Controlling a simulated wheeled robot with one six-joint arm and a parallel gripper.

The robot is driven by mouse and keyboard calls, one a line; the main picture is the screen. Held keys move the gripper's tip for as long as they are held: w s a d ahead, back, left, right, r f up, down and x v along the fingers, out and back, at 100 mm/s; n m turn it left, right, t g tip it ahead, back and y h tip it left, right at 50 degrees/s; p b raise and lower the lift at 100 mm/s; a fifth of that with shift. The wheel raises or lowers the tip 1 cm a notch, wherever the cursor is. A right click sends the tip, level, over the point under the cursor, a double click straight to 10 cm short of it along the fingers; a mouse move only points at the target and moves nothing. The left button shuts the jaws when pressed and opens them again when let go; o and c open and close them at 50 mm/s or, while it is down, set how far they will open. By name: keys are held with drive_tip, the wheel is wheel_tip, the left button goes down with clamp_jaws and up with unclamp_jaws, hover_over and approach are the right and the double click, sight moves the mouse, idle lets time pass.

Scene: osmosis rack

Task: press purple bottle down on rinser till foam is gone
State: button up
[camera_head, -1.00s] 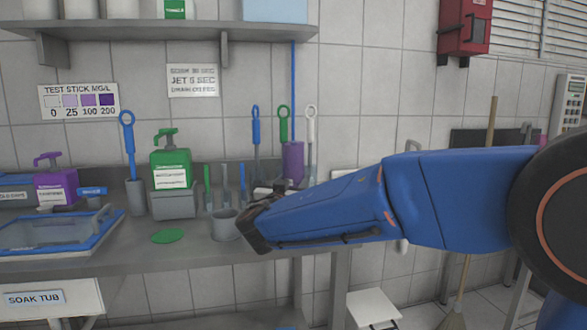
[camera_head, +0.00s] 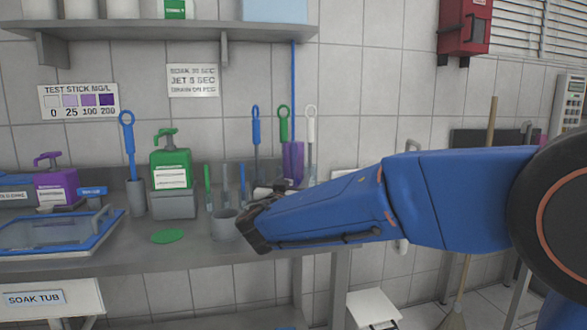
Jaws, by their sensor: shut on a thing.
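The purple bottle (camera_head: 293,160) stands near the back wall, behind my blue arm, among the hanging brushes. Its lower part is hidden by my arm and wrist. My gripper (camera_head: 283,186) shows only as a small grey and dark part above the wrist, at the bottle's lower end. It is shut on the bottle; the fingertips are mostly hidden. The rinser under the bottle is hidden, and I cannot make out any foam. A faint pale, see-through patch shows just right of the bottle.
A grey cup (camera_head: 224,224) stands close left of my wrist. A green pump bottle (camera_head: 171,168), a purple pump jug (camera_head: 57,187) and a blue-rimmed tub (camera_head: 50,233) stand farther left. A green disc (camera_head: 168,236) lies on the bench. Blue, green and white-handled brushes hang around the bottle.

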sight(291, 153)
drive_tip(key=shift+r, duration=3)
drive_tip(key=shift+r, duration=0.1)
drive_tip(key=shift+r, duration=1.45)
